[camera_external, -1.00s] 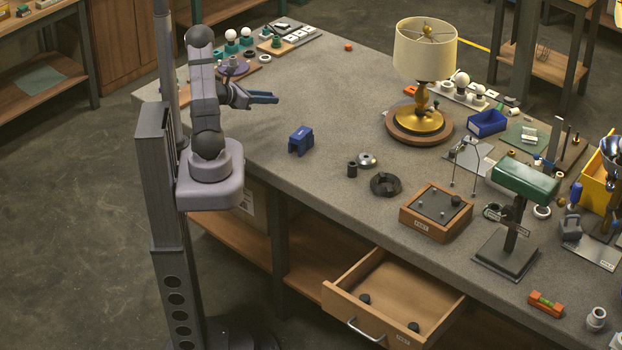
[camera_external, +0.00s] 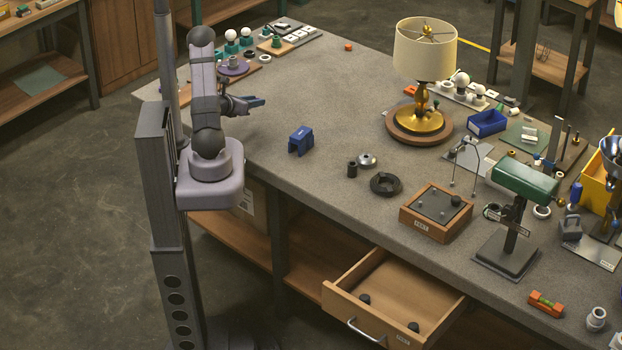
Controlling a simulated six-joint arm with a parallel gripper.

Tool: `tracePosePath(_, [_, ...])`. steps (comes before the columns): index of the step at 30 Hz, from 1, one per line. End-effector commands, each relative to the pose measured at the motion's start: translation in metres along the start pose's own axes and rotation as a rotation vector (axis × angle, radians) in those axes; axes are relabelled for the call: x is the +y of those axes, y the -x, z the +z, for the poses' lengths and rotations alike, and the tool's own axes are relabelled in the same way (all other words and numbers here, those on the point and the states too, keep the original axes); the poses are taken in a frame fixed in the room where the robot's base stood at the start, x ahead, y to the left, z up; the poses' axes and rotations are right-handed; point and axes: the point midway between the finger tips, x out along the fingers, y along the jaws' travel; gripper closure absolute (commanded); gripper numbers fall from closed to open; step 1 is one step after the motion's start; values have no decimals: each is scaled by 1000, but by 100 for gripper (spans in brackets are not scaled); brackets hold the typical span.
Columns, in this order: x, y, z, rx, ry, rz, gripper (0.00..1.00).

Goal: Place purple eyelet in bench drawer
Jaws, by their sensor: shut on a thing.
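My gripper (camera_external: 257,103) is at the far left of the bench, low over or near its top, with its dark blue fingers pointing right. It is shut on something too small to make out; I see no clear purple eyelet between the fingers. A round purple piece (camera_external: 229,70) with a grey part on it lies among the parts behind my gripper; I cannot tell if it is the eyelet. The wooden bench drawer (camera_external: 345,297) is pulled open below the bench's front edge, with a metal handle and two small dark round pieces inside.
A blue block-like holder (camera_external: 300,140) stands between my gripper and the drawer. Dark rings, a small black cylinder (camera_external: 352,169) and a wooden box (camera_external: 409,220) sit above the drawer. A lamp (camera_external: 425,50) and green-topped stand (camera_external: 525,182) are farther right. The bench middle is clear.

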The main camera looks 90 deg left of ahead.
Motion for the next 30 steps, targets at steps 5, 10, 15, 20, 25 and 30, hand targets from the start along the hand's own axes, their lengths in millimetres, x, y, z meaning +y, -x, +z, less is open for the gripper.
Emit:
tracePosePath(5, [0,-9,-22,2,2,-1,95])
tracePosePath(10, [0,-14,-32,1,1,0,95])
tracePosePath(15, [0,-14,-33,-1,-1,0,95])
tracePosePath(20, [0,-17,-41,1,2,-1,95])
tracePosePath(25, [0,-24,-57,1,2,-2,95])
tracePosePath(30, [0,-28,-67,0,1,0,95])
